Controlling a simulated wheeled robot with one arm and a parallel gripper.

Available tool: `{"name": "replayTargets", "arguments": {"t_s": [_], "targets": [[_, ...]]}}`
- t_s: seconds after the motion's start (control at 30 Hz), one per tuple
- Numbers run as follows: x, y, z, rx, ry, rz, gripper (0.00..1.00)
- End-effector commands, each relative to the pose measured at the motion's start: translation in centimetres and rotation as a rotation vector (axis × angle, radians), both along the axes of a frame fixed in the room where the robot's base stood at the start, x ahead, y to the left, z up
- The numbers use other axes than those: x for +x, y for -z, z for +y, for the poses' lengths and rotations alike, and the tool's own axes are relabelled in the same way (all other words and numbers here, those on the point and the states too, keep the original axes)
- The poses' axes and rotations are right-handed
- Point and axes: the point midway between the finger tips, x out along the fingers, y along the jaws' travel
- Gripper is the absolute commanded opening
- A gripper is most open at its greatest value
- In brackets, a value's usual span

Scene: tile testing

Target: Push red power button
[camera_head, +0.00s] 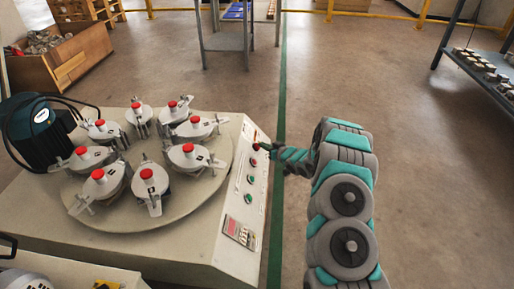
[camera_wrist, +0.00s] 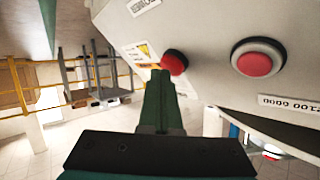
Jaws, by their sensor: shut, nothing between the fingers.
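The grey control panel (camera_head: 237,190) slopes along the right side of the machine. A red button (camera_head: 256,147) sits at its far end, with another red button (camera_head: 254,162) just nearer. In the wrist view, one red button (camera_wrist: 174,62) stands right at the fingertips, beside a yellow warning label. A larger red button (camera_wrist: 258,60) in a grey ring is to its right. I cannot tell which is the power button. My gripper (camera_head: 265,148) is shut and empty, its fingertips (camera_wrist: 160,76) at the far red button. I cannot tell whether they touch it.
A turntable (camera_head: 190,216) with several red-topped pots is left of the panel. Green buttons (camera_head: 251,179) and a red display (camera_head: 231,226) lie nearer on the panel. A metal stand (camera_head: 225,42) is behind, and a shelf (camera_head: 480,75) is far right.

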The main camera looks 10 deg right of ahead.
Motion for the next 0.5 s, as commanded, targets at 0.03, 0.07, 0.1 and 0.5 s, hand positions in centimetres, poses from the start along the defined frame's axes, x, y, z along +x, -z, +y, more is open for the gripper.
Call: {"name": "replayTargets", "arguments": {"t_s": [0.03,0.07,0.1,0.5], "targets": [[-0.03,-0.32,-0.25,0.000,0.001,0.000,0.00],[-0.05,-0.43,-0.39,0.000,0.001,0.000,0.00],[-0.08,-0.59,-0.59,0.001,0.002,0.000,0.00],[-0.20,-0.91,-1.08,0.000,0.001,0.000,0.00]]}}
